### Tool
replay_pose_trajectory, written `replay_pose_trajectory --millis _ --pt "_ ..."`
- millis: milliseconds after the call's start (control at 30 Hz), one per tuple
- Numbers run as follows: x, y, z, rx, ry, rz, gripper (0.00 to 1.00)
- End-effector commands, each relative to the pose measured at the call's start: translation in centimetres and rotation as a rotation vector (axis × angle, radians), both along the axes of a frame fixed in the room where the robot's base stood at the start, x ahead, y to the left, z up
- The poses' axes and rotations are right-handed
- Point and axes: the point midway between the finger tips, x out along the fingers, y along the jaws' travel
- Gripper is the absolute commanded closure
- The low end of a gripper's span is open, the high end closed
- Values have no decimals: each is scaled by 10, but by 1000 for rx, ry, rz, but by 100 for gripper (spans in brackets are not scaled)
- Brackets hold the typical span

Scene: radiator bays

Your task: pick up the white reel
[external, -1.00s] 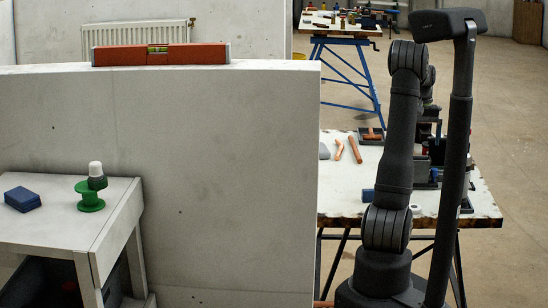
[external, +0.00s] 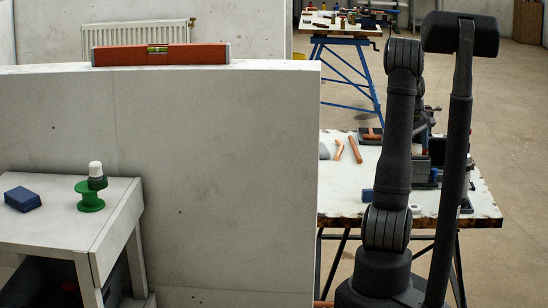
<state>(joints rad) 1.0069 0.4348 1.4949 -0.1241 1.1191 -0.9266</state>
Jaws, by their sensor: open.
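A small white round piece (external: 416,208) shows low on the right workbench, just right of my arm and partly covered by it. It may be the white reel, but too little shows to be sure. My arm stands upright in front of this bench. Dark wrist parts (external: 424,122) show behind it, but my gripper's fingers are hidden, so I cannot tell how they stand to the white piece.
A tall concrete wall (external: 220,180) stands between cabinet and workbench (external: 345,200), with a red level (external: 160,54) on top. A blue block (external: 22,199) lies on the cabinet. Orange-handled tools (external: 354,149), a tray (external: 371,136) and dark bins (external: 436,152) crowd the bench.

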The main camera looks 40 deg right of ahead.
Motion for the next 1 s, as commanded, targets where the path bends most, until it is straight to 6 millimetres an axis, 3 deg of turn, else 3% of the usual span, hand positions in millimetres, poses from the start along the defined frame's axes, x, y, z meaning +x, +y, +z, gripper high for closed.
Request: replay_pose_trajectory --millis 400,600,833,1000 --pt "1 33 -32 -120 235 1037 27" --pt "2 46 -41 -151 344 1410 27" --pt "3 49 -50 -160 390 1556 27" --pt "2 40 -75 -155 389 1557 27"
